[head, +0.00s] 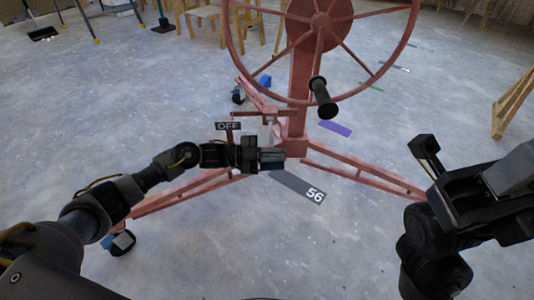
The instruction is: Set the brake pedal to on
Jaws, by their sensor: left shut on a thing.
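The red panel lift (298,95) stands ahead of me, with its post in the upper middle and its legs spread over the floor. A dark plate reading OFF (228,126) shows low, left of the post. My left gripper (272,158) is at the foot of the post, just right of and below that plate. It is shut on the brake pedal, which is mostly hidden by the gripper and wrist. My right arm is at the right edge, away from the pedal; its gripper (425,148) shows only in part, and its jaws cannot be made out.
A large red handwheel (322,20) with a black handle (322,97) rises above the left gripper. A grey plate marked 56 (298,186) lies on the floor. Lift legs run to the lower left and right. Wooden chairs and frames stand behind; the floor in front is clear.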

